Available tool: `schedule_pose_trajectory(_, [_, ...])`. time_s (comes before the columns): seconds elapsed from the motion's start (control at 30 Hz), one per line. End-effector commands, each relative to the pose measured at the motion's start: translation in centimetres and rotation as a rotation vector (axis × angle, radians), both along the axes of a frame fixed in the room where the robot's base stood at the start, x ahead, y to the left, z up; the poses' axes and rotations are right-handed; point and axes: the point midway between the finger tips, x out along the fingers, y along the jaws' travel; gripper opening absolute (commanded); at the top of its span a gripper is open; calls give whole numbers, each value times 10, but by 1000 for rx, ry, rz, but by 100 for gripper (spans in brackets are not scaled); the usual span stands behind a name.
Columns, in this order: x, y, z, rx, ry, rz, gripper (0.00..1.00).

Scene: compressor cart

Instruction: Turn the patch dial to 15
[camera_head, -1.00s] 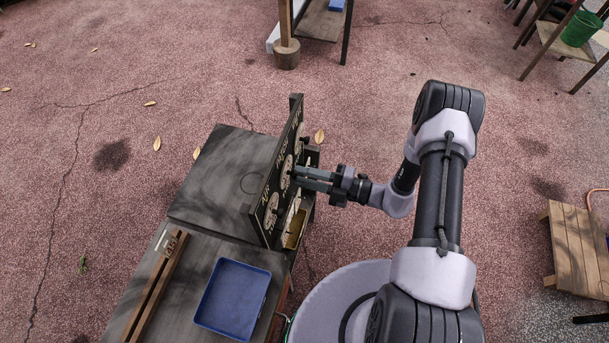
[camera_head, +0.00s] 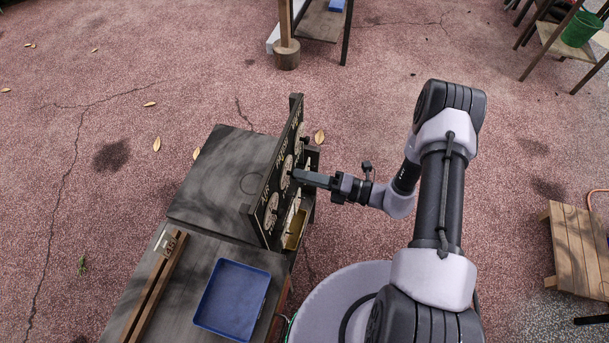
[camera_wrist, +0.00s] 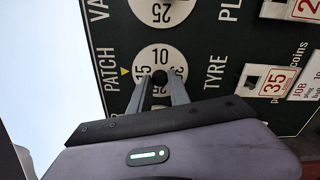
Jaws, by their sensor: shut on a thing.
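The patch dial (camera_wrist: 163,58) is a white disc on a dark panel, beside the word PATCH in the wrist view. It shows 15, 10 and a partly hidden number. A yellow triangle (camera_wrist: 124,71) is beside the disc, and the 15 faces it closely. My gripper (camera_wrist: 159,82) is shut on the dark knob at the disc's centre; the fingers hide part of the disc. In the head view my gripper (camera_head: 298,175) reaches the middle dial of the upright panel (camera_head: 269,185) from the right.
Another white dial (camera_wrist: 160,8) is above in the wrist view. Price tags (camera_wrist: 268,80) hang on the panel to the right. In the head view, a blue tray (camera_head: 233,298) and a wooden rail (camera_head: 155,290) are on the cart; a yellow tray (camera_head: 296,230) is below the panel.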

Motion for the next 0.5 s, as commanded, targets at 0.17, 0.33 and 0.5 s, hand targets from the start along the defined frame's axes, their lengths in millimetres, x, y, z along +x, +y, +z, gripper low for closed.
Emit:
schedule_pose_trajectory(0.17, [0, 0, 0, -3, -8, 0, 0])
schedule_pose_trajectory(0.33, [0, 0, 0, -3, -9, 0, 0])
schedule_pose_trajectory(0.5, [0, 0, 0, -3, -8, 0, 31])
